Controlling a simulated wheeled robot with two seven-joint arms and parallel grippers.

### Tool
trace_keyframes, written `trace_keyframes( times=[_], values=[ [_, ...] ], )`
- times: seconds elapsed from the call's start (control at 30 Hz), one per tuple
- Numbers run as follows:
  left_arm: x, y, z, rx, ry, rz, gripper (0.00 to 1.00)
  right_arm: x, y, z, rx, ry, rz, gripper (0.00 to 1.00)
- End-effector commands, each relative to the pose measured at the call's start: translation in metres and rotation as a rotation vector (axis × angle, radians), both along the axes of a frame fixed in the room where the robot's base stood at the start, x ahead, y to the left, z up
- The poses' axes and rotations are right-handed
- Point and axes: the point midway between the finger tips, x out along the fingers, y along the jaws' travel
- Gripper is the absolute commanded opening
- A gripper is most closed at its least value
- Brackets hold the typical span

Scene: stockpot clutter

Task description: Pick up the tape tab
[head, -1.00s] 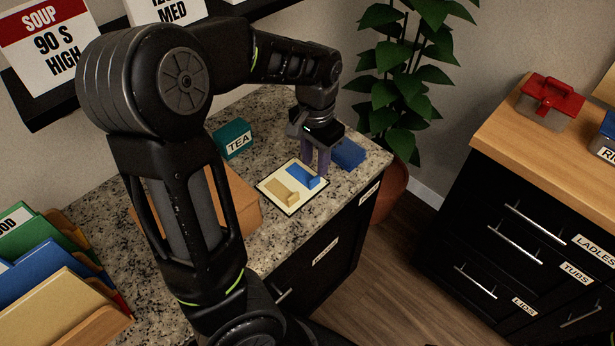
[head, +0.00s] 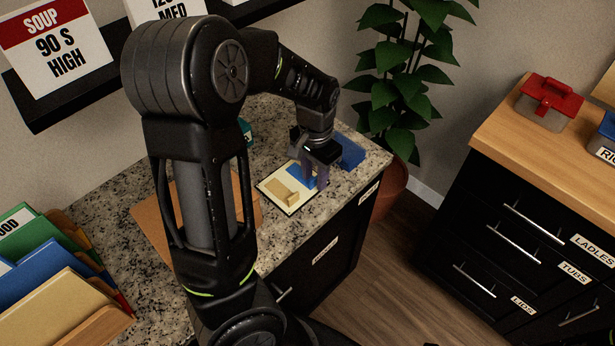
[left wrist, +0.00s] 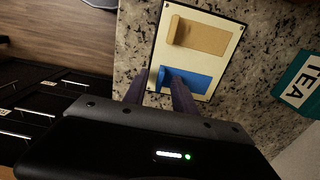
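A cream card (head: 266,186) with a dark edge lies on the granite counter. It bears a blue tab (head: 295,172) and a tan tab (head: 279,191), each with a raised end. Both tabs show in the left wrist view, blue (left wrist: 203,76) nearer my gripper and tan (left wrist: 205,36) farther. My left gripper (head: 314,183) points down over the blue tab's raised end. In the left wrist view its two fingers (left wrist: 160,77) are apart, with that raised end between them. The fingers hide part of the blue tab; contact cannot be told. My right gripper is not in view.
A blue box (head: 350,151) stands close behind my left gripper. A teal TEA box (left wrist: 298,82) stands near the card, mostly hidden by my arm in the head view. A potted plant (head: 392,178) stands beyond the counter's end. Coloured folders (head: 45,255) stand at the left.

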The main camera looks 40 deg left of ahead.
Motion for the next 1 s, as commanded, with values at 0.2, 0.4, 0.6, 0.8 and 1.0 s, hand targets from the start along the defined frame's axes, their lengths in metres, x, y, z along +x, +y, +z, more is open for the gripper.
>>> trace_keyframes(
  times=[0.2, 0.4, 0.6, 0.8, 1.0],
  values=[
    [0.0001, 0.0, 0.0002, 0.0, 0.0, 0.0, 0.26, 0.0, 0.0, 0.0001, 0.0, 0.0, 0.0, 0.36],
    [0.0001, 0.0, 0.0002, 0.0, 0.0, 0.0, 0.1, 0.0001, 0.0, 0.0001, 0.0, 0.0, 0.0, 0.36],
    [0.0001, 0.0, 0.0002, 0.0, 0.0, 0.0, 0.0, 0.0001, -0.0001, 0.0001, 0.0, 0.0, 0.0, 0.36],
    [0.0001, 0.0, 0.0002, 0.0, 0.0, 0.0, 0.0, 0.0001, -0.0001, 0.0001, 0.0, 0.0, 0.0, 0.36],
    [0.0001, 0.0, 0.0002, 0.0, 0.0, 0.0, 0.0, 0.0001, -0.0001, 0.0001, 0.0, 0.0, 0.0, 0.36]
  ],
)
